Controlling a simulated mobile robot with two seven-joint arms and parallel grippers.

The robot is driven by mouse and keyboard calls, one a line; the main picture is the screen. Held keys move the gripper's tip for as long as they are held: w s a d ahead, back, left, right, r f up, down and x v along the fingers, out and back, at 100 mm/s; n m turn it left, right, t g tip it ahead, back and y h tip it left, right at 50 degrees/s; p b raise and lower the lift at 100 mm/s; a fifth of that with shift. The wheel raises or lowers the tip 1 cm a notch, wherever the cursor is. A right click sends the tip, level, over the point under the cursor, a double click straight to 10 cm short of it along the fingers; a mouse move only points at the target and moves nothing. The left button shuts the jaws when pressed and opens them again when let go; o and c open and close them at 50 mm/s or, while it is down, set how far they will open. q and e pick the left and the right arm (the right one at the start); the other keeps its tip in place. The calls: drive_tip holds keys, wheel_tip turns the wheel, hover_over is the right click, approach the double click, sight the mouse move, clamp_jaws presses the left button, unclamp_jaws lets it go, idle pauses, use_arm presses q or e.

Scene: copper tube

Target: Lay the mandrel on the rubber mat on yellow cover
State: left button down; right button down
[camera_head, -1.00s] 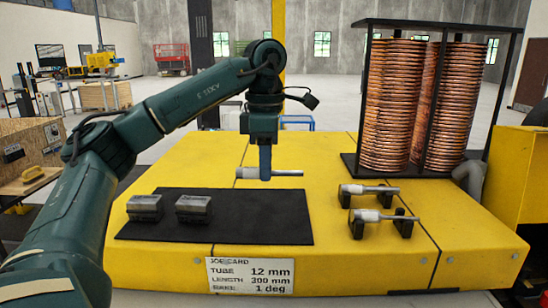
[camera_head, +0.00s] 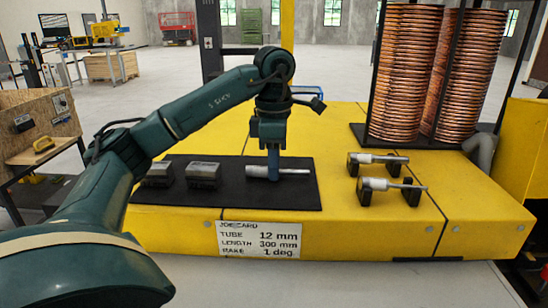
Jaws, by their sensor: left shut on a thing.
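My left gripper (camera_head: 273,174) points straight down over the right part of the black rubber mat (camera_head: 240,200) and is shut on the mandrel (camera_head: 258,171). The mandrel is a silver rod, thicker at its left end and thinner at its right. It lies level, left to right, at the mat; I cannot tell whether it touches the surface. The mat lies on the yellow cover (camera_head: 345,228). My right gripper does not show.
Two grey metal blocks (camera_head: 203,174) (camera_head: 158,174) sit on the mat to the left. Two similar silver rods (camera_head: 378,158) (camera_head: 393,184) rest on black holders to the right. A rack of copper coils (camera_head: 405,75) stands at the back right. A job card (camera_head: 259,239) is on the front face.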

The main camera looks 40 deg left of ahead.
use_arm(q)
drive_tip(key=c, duration=1.2)
unclamp_jaws()
drive_tip(key=shift+r, duration=6.6)
